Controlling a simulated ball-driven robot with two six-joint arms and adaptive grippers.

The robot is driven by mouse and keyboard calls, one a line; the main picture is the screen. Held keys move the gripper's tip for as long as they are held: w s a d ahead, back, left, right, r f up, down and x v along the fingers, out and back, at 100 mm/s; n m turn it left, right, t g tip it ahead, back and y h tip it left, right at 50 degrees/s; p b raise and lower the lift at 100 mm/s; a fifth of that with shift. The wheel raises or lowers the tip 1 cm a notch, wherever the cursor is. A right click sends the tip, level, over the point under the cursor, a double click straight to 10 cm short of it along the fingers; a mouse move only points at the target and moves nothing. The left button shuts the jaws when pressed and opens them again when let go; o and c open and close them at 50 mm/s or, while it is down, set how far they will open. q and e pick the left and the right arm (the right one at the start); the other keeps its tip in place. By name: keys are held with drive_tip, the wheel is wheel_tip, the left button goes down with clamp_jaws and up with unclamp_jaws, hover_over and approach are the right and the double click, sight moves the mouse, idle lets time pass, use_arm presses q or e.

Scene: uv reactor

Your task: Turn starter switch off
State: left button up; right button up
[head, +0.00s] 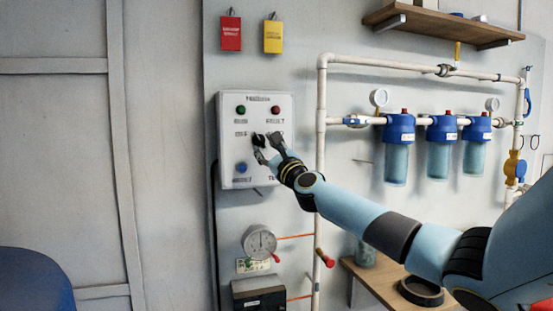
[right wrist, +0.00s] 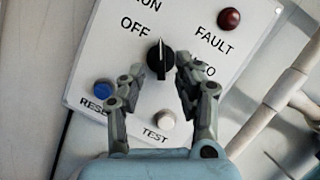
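The starter switch is a black rotary knob (right wrist: 160,58) on a white control panel (head: 230,172), with OFF printed to its left in the right wrist view. Its white pointer line stands about upright in that view, to the right of the OFF label. The knob also shows in the head view (head: 259,140), partly behind the fingers. My right gripper (right wrist: 155,67) is open, one finger on either side of the knob. I cannot tell whether a finger touches it. In the head view the right gripper (head: 264,149) is at the panel. My left gripper is not in view.
Around the knob are a red FAULT lamp (right wrist: 229,18), a blue RESET button (right wrist: 104,89) and a white TEST button (right wrist: 165,119). White pipes (head: 321,100) and blue filter housings (head: 399,150) are right of the panel.

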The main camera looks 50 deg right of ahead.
drive_tip(key=v, duration=1)
drive_tip(key=shift+d, duration=0.1)
drive_tip(key=s+a+f+n+g+b, duration=0.1)
drive_tip(key=s+f+n+g+b, duration=0.15)
drive_tip(key=f, duration=1.15)
drive_tip(key=s+a+f+n+g+y+b, duration=0.15)
drive_tip(key=s+f, duration=0.25)
drive_tip(key=f, duration=1)
drive_tip(key=s+a+f+n+g+b, duration=0.1)
drive_tip(key=s+f+n+g+b, duration=0.2)
drive_tip(key=f, duration=1.1)
drive_tip(key=s+a+f+n+g+y+b, duration=0.1)
drive_tip(key=s+a+f+n+g, duration=0.1)
drive_tip(key=s+a+f+n, duration=0.55)
drive_tip(key=s+a+f+n+g+y+b, duration=0.1)
drive_tip(key=s+a+f+n+g+y, duration=0.1)
drive_tip(key=s+f, duration=0.95)
drive_tip(key=s+a+f+n+g, duration=0.4)
drive_tip(key=s+f+n, duration=0.4)
drive_tip(key=s, duration=0.3)
drive_tip(key=s+a+f+n+g+y+b, duration=0.1)
drive_tip(key=s+a+f+n+g, duration=0.3)
drive_tip(key=s+f+n, duration=0.4)
drive_tip(key=s+f+g, duration=0.1)
drive_tip(key=s, duration=0.3)
drive_tip(key=shift+s+a+n, duration=0.25)
drive_tip(key=shift+a+n, duration=0.1)
drive_tip(key=shift+a, duration=0.05)
